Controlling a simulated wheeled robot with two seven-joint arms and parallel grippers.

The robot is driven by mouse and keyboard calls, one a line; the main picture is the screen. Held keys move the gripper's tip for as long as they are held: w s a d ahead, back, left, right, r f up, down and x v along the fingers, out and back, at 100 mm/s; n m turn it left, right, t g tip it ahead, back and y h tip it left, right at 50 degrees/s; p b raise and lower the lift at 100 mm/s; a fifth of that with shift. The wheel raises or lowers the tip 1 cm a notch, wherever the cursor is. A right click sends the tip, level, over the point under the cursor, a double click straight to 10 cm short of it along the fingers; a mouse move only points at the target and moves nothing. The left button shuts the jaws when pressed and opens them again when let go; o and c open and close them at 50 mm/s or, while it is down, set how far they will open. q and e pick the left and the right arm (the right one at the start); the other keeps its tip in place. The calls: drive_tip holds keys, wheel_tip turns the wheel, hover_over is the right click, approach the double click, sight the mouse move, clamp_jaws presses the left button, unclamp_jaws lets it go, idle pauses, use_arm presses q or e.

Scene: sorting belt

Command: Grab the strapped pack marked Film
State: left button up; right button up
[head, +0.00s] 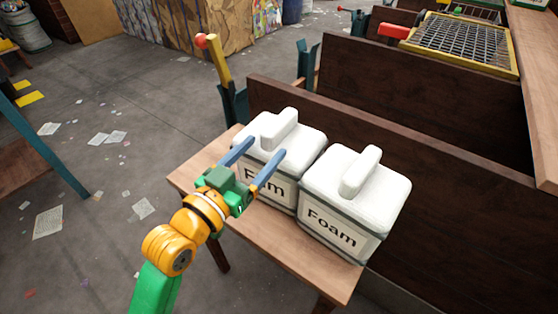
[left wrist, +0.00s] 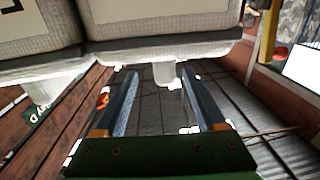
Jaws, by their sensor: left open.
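Two white strapped packs with raised top handles stand side by side on a small wooden table. The left pack (head: 305,143) has a label partly covered by my gripper; an F and a final m show. The right pack (head: 378,190) is marked Foam. My left gripper (head: 263,147) is open and empty, its blue fingers pointing toward the left pack's handle (head: 281,127), just on the near side. In the left wrist view, which looks upside down, this handle (left wrist: 169,74) shows beyond the fingertips (left wrist: 158,73), near the right one. I cannot tell whether they touch.
The wooden table (head: 205,173) has bare surface left of the packs. A dark wooden panel (head: 450,215) rises close behind them. A lever with a red knob (head: 212,62) stands beyond. Papers (head: 108,138) litter the grey floor at left.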

sight(280, 130)
use_arm(q)
drive_tip(key=x, duration=0.8)
drive_tip(key=shift+w+a+f, duration=0.2)
drive_tip(key=shift+w+f, duration=0.05)
drive_tip(key=shift+s, duration=0.1)
clamp_jaws()
drive_tip(key=shift+r, duration=0.1)
idle(0.7)
